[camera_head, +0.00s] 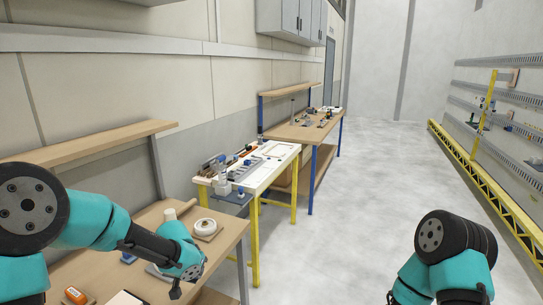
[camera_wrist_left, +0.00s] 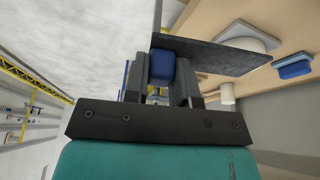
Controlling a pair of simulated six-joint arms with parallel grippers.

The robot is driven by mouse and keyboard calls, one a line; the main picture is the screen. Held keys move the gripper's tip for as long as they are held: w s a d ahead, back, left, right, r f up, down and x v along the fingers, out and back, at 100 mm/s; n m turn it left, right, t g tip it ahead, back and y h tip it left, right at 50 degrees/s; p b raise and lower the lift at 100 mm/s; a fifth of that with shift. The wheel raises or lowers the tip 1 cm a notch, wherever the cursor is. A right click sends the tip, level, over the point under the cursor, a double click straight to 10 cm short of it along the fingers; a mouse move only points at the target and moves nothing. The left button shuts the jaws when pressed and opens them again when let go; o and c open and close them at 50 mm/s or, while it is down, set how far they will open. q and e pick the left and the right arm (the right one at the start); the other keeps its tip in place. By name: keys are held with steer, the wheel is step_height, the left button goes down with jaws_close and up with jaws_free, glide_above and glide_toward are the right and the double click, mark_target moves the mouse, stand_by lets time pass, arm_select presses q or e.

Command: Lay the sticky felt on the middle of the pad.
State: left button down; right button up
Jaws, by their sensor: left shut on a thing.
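In the left wrist view my left gripper (camera_wrist_left: 160,68) is shut on a small blue block, with a thin dark sheet (camera_wrist_left: 215,54) reaching out to the right from it. I take this held piece as the felt. It is held apart from the bench, above it. In the head view my left wrist covers most of the gripper and what it holds. A flat grey piece (camera_head: 153,270) shows beside that wrist, and a pale, grey-edged piece (camera_wrist_left: 252,44) lies past the sheet in the wrist view. I cannot tell for sure which thing is the pad. My right gripper is out of view.
The near wooden bench (camera_head: 228,237) also bears a white roll (camera_head: 205,226) on a wooden square, a pale cylinder (camera_head: 171,214), a blue block (camera_head: 128,258) and an orange item (camera_head: 75,295). A yellow-legged table (camera_head: 284,152) stands beyond. The floor (camera_head: 350,220) at right is clear.

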arm_select(q)
steer(key=d, duration=0.1)
steer(key=s+d, duration=0.1)
steer(key=d, duration=0.1)
steer(key=shift+s+m, duration=0.15)
steer(key=shift+m, duration=0.25)
